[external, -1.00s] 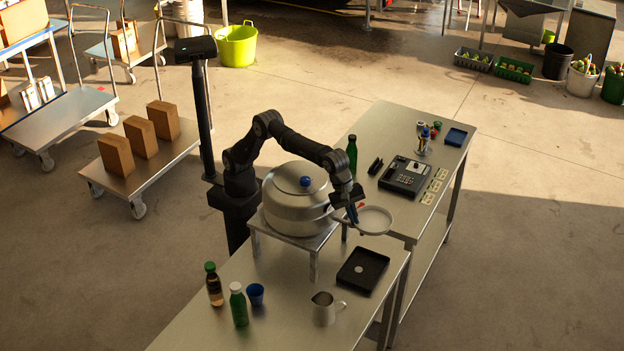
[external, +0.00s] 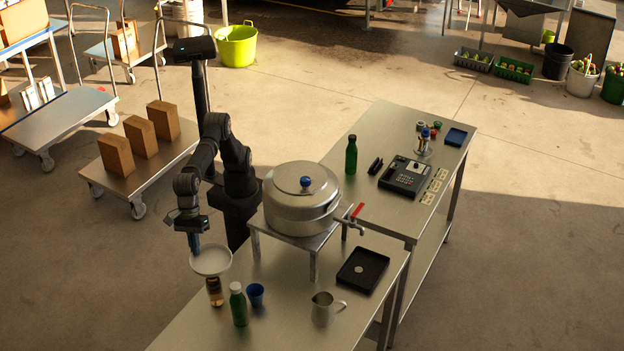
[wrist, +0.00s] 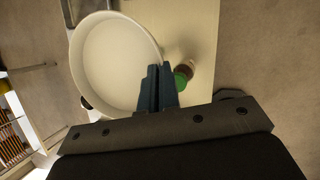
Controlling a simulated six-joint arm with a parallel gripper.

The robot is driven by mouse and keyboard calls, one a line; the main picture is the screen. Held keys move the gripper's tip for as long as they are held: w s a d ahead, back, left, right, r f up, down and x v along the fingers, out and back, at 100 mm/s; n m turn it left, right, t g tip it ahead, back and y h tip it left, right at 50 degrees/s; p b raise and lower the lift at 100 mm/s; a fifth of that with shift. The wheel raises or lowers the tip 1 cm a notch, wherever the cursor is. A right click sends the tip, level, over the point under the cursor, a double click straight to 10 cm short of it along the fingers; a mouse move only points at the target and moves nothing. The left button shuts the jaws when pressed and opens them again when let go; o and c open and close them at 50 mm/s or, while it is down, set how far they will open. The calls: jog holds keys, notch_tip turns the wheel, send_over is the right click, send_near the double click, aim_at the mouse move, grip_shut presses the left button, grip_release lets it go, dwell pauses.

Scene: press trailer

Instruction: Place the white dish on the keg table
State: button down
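My gripper (external: 195,246) is shut on the rim of the white dish (external: 211,261), its fingers together at the dish's edge. In the wrist view the round dish (wrist: 112,58) extends to the left of the fingers (wrist: 158,88). The dish is held in the air near the left edge of the front steel table (external: 240,338). In the external view it overlaps the top of a brown bottle (external: 214,293). I take this table as the keg table, since a big metal keg (external: 298,212) with a red-handled tap stands on it, on a small stand.
A green bottle (external: 238,306), blue cup (external: 256,295), metal jug (external: 324,308) and black tray (external: 362,271) stand on the front table. The back table (external: 388,133) holds a black terminal (external: 404,177) and another green bottle (external: 351,155). Bare tabletop lies between the keg stand and the cup.

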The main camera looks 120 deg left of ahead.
jog(key=s+d+m+g, duration=0.1)
jog(key=s+d, duration=0.2)
jog(key=s, duration=0.5)
jog(key=s+d+m, duration=0.1)
jog(key=s+d, duration=0.1)
jog(key=s, duration=0.7)
send_over(186, 319)
jog(key=s+a, duration=0.1)
jog(key=a, duration=0.1)
jog(key=shift+h, duration=0.3)
jog(key=f, duration=2.4)
jog(key=shift+s+d+f, duration=0.15)
jog(key=shift+s+f, duration=0.05)
jog(key=shift+f, duration=0.1)
jog(key=shift+w+f, duration=0.35)
jog(key=shift+w, duration=0.05)
jog(key=shift+f, duration=1.85)
jog(key=shift+f, duration=0.15)
jog(key=c, duration=1.7)
grip_release()
